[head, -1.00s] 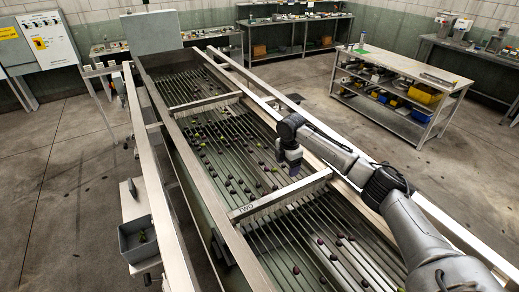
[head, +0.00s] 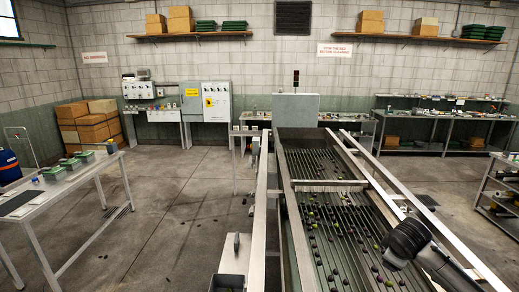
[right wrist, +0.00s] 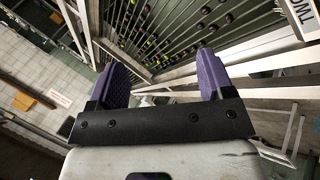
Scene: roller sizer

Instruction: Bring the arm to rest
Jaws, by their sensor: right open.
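In the right wrist view my right gripper (right wrist: 163,82) is open, with two purple fingers spread apart and nothing between them. Beyond the fingers are the roller sizer's metal frame and bars, with dark and green fruit (right wrist: 205,28) on them. In the head view part of my right arm (head: 408,240) shows at the lower right, over the right side of the roller sizer (head: 293,220). The right fingertips cannot be made out in the head view. My left arm and gripper are not in view.
A grey bin (head: 227,283) sits left of the sizer at the bottom edge. A work table (head: 75,185) stands at the far left and a shelf unit (head: 497,195) at the right edge. The floor between the left table and the sizer is mostly clear.

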